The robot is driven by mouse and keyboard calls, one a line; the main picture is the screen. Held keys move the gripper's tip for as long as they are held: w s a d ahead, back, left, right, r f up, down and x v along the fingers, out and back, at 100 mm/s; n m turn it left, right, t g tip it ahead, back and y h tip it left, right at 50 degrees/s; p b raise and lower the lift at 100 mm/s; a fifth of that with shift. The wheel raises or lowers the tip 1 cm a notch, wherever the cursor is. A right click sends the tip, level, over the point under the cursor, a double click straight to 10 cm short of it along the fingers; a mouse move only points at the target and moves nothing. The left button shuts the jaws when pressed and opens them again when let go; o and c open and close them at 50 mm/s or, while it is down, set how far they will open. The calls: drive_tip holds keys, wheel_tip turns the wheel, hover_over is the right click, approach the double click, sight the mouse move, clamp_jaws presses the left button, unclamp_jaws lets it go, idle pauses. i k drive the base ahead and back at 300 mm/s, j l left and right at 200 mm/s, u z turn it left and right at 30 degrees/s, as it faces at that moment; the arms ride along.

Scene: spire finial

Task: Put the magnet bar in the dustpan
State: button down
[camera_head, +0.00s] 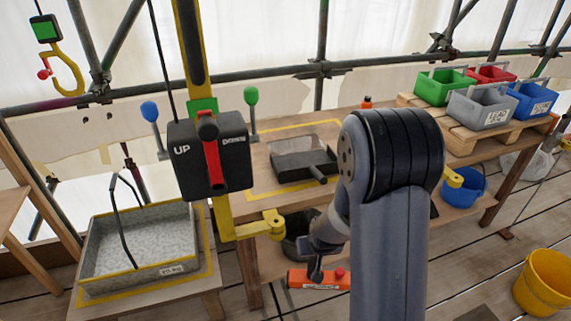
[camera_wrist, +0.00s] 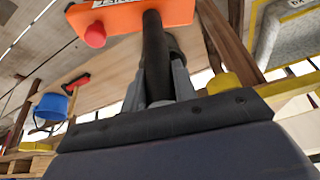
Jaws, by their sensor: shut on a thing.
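The magnet bar is an orange bar with a red knob and a black handle (camera_head: 310,279); it shows low in the middle of the head view, in front of the bench. In the wrist view the magnet bar (camera_wrist: 130,16) fills the top. My gripper (camera_wrist: 158,80) is shut on its black handle, and the bar hangs in the air; the gripper also shows in the head view (camera_head: 317,257), small and partly hidden by my arm. The dustpan (camera_head: 296,166) is a dark grey pan with a stubby handle. It lies on the bench top inside a yellow outline, above and behind the bar in the head view.
A yellow post with a black UP control box (camera_head: 209,157) and levers stands left of the dustpan. A grey tray (camera_head: 140,267) sits at left. Coloured bins (camera_head: 484,107) stand on a pallet at right. A blue bucket (camera_head: 465,188) and yellow bucket (camera_head: 546,285) are at right.

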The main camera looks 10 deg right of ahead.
sight(303, 164)
drive_tip(key=i+l+u, duration=0.1)
drive_tip(key=l+u, duration=0.15)
drive_tip(key=u, duration=0.15)
drive_tip(key=l+u, duration=0.25)
drive_tip(key=u, duration=0.15)
drive_tip(key=l+u, duration=0.45)
drive_tip(key=l, duration=0.45)
drive_tip(key=k+l+u, duration=0.15)
drive_tip(key=l, duration=0.4)
drive_tip(key=k+l+u, duration=0.1)
drive_tip(key=l, duration=0.45)
